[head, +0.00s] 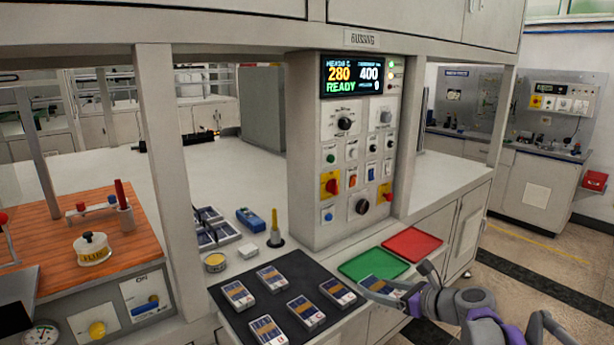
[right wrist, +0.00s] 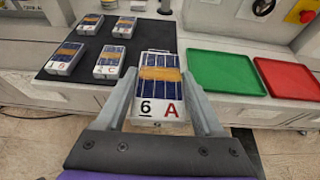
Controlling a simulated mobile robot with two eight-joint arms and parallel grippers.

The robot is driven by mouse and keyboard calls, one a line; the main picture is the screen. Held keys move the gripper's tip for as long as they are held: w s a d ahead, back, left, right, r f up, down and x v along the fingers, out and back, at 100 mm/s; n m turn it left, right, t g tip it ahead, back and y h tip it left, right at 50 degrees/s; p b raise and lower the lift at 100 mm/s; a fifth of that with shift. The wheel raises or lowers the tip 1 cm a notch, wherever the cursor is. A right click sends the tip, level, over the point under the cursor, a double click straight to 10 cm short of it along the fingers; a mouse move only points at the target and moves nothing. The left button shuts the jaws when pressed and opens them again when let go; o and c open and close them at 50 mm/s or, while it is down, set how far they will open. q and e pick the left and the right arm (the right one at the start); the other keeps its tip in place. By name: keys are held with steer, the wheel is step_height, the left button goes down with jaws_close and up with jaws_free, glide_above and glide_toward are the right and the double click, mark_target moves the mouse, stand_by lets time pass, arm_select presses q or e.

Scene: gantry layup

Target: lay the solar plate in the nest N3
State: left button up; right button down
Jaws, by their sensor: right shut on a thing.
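My right gripper (head: 376,285) is shut on a solar plate (right wrist: 160,76), a small card with blue cells, an orange band and a white end marked "6" and "A". The fingers grip its two sides in the right wrist view. In the head view the held plate (head: 380,287) shows in front of the green tray, partly covered by the gripper. Several similar plates lie on the dark mat (head: 228,313), to the left of my right gripper. No label N3 can be read in either view. My left gripper is not in view.
A green tray (head: 372,264) and a red tray (head: 412,244) lie right of the mat. A control panel (head: 345,170) stands behind. A yellow-handled tool (head: 275,230), a blue device (head: 250,219) and a small rack (head: 228,233) are behind the mat.

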steer(key=shift+s+d+f+m+h+p, duration=0.15)
steer(key=shift+s+f+m+h+p, duration=0.2)
steer(key=shift+s+f+p, duration=0.35)
steer(key=s+f+m+t+h+p, duration=0.2)
steer(key=s+f+m+h+p, duration=0.1)
steer(key=f, duration=0.4)
steer(key=shift+s+a+m+h, duration=0.35)
steer(key=shift+s+a+h, duration=0.1)
steer(key=shift+s, duration=0.6)
steer(key=shift+s, duration=0.1)
